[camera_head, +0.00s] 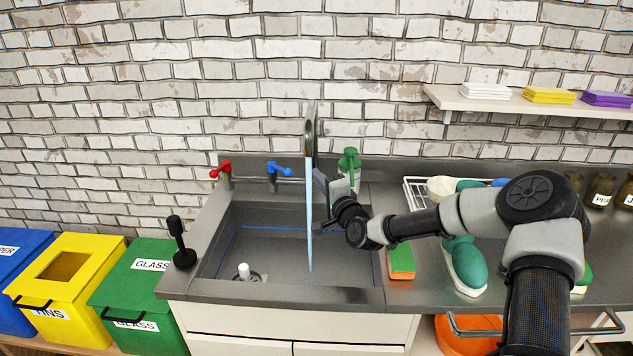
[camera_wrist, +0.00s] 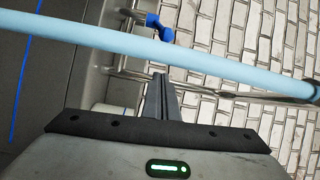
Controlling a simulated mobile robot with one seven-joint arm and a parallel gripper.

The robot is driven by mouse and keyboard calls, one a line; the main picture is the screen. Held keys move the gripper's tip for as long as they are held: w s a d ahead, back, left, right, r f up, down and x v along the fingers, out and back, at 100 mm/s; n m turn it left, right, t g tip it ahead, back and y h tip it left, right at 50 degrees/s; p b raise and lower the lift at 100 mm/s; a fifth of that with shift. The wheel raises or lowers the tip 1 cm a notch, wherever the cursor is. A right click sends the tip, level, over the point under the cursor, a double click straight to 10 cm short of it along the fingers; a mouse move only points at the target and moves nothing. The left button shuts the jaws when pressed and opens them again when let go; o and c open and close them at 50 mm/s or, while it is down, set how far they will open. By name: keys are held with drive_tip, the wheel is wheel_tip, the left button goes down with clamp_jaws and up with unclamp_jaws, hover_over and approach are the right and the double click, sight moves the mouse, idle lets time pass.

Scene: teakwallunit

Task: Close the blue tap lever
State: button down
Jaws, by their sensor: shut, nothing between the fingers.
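The blue tap lever (camera_head: 279,169) sits on a grey post at the back of the sink, left of the tall spout (camera_head: 310,125). It also shows at the top of the wrist view (camera_wrist: 160,28), beyond my fingers. A pale blue water stream (camera_head: 309,215) falls from the spout into the sink (camera_head: 275,255); it crosses the wrist view (camera_wrist: 110,40) between my gripper and the lever. My gripper (camera_head: 321,180) is over the sink, just right of the stream and apart from the lever. Its fingers are together and empty in the wrist view (camera_wrist: 160,90).
A red tap lever (camera_head: 221,170) stands left of the blue one. A green-topped bottle (camera_head: 349,165) is behind my gripper. A black-handled brush (camera_head: 180,243) stands on the left rim, and a sponge (camera_head: 401,261) and dish rack (camera_head: 415,190) lie right.

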drive_tip(key=w+a, duration=0.2)
drive_tip(key=a, duration=0.3)
drive_tip(key=shift+w+a, duration=0.25)
drive_tip(key=shift+f, duration=0.1)
idle(0.3)
drive_tip(key=s+a+m+t+h+b, duration=0.1)
drive_tip(key=s+a+m+h+b, duration=0.2)
drive_tip(key=a+m+h, duration=0.3)
drive_tip(key=a+h, duration=0.1)
drive_tip(key=h, duration=0.3)
drive_tip(key=shift+s+a+t, duration=0.25)
drive_tip(key=shift+s+t, duration=0.05)
drive_tip(key=shift+s, duration=0.1)
